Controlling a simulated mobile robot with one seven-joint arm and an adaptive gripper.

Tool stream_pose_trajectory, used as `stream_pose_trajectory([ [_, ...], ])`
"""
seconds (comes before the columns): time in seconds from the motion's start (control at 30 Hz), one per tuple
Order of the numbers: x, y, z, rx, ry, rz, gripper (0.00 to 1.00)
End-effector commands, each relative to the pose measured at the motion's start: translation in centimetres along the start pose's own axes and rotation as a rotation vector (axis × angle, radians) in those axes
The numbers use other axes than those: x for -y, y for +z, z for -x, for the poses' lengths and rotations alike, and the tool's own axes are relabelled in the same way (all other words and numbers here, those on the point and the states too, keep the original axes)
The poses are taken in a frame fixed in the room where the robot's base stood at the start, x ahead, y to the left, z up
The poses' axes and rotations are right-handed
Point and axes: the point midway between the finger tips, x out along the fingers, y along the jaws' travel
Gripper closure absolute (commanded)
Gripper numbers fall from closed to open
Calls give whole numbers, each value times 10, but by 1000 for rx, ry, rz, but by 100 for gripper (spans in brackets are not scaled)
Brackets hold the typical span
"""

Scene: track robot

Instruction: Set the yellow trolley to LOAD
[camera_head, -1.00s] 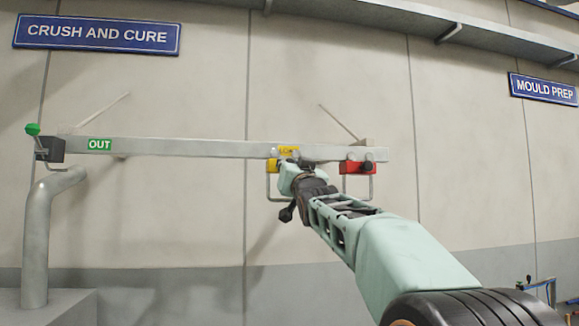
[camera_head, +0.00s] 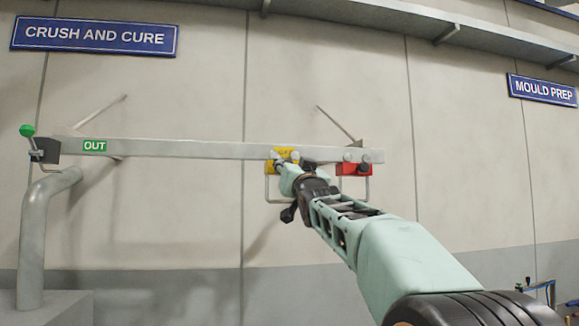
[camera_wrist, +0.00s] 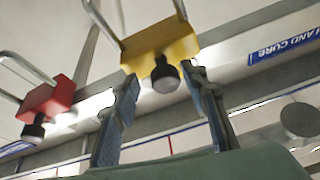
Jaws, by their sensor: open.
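The yellow trolley (camera_head: 271,167) hangs on the grey rail (camera_head: 190,149) at the yellow sign (camera_head: 286,152), whose lettering is partly hidden by my arm. In the wrist view the yellow trolley (camera_wrist: 158,43) shows as a block with a black knob (camera_wrist: 165,76) and a bent metal loop. My gripper (camera_wrist: 160,80) is open, with one finger on each side of the knob and gaps visible at both sides. I cannot tell whether the fingers touch it. In the head view my arm covers part of the trolley.
A red trolley (camera_head: 354,169) hangs close by on the rail, right of the yellow one. A green OUT sign (camera_head: 95,146) and a green-knobbed lever (camera_head: 28,132) are at the rail's left end. The rail between OUT and the yellow trolley is clear.

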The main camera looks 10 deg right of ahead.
Motion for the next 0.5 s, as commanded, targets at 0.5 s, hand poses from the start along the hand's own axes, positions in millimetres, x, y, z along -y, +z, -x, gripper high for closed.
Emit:
stream_pose_trajectory([
  [0.5,2,1,22,3,-1,1,60],
])
